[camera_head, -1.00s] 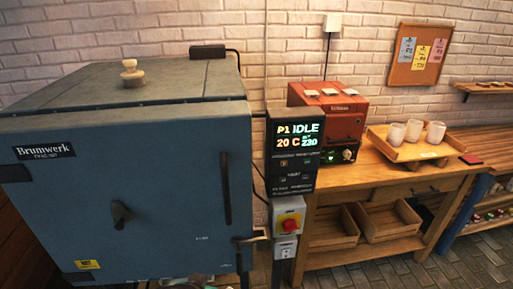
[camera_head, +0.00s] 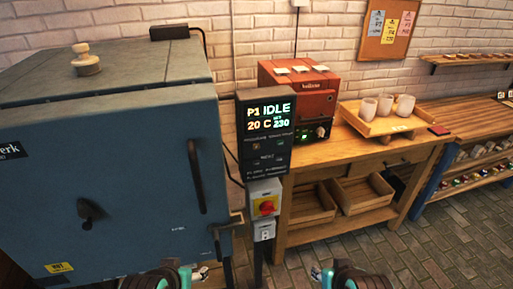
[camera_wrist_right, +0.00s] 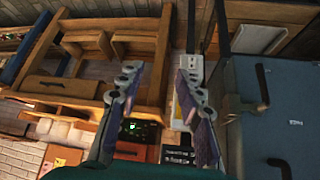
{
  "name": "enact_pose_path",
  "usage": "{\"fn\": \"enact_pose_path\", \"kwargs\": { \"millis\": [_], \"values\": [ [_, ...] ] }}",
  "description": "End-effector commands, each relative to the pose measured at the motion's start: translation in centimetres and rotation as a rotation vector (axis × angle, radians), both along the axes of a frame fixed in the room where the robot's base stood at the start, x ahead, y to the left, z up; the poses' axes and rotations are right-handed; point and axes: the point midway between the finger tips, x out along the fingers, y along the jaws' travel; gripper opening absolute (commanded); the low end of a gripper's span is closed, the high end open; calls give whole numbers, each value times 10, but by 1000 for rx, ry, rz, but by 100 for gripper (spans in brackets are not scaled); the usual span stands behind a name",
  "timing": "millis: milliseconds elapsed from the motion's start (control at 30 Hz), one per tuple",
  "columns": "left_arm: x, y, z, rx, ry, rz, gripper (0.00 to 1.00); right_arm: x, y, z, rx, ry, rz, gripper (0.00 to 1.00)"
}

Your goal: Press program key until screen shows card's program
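The kiln controller (camera_head: 265,175) is a black upright panel right of the blue kiln. Its lit screen (camera_head: 268,117) reads P1 IDLE, 20 C and 230. Small dark keys sit below the screen, with labels too small to read surely. Three paper cards, blue (camera_head: 375,23), yellow (camera_head: 390,31) and pink (camera_head: 406,23), hang on a corkboard; their text is unreadable. My left gripper (camera_head: 172,276) is low in the head view, its fingers unclear. My right gripper (camera_head: 342,276) is low and right of the controller; its fingers (camera_wrist_right: 158,82) are apart and empty in the right wrist view.
The blue kiln (camera_head: 120,150) fills the left side. Below the controller is a red-and-yellow switch (camera_head: 265,206). A wooden bench (camera_head: 340,160) carries a red device (camera_head: 300,92) and a tray (camera_head: 372,128) with three cups. The brick floor (camera_head: 400,245) is clear in front.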

Motion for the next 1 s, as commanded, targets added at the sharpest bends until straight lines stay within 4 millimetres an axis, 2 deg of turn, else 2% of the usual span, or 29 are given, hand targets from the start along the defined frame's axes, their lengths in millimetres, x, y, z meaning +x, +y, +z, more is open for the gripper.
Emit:
{"fn": "enact_pose_path", "kwargs": {
  "millis": [33,100,1000],
  "values": [
    [0,0,0,0,0,0,64,0,0,0,0,0,0,16],
    [0,0,0,0,0,0,64,0,0,0,0,0,0,0],
    [0,0,0,0,0,0,64,0,0,0,0,0,0,0]
  ]
}}
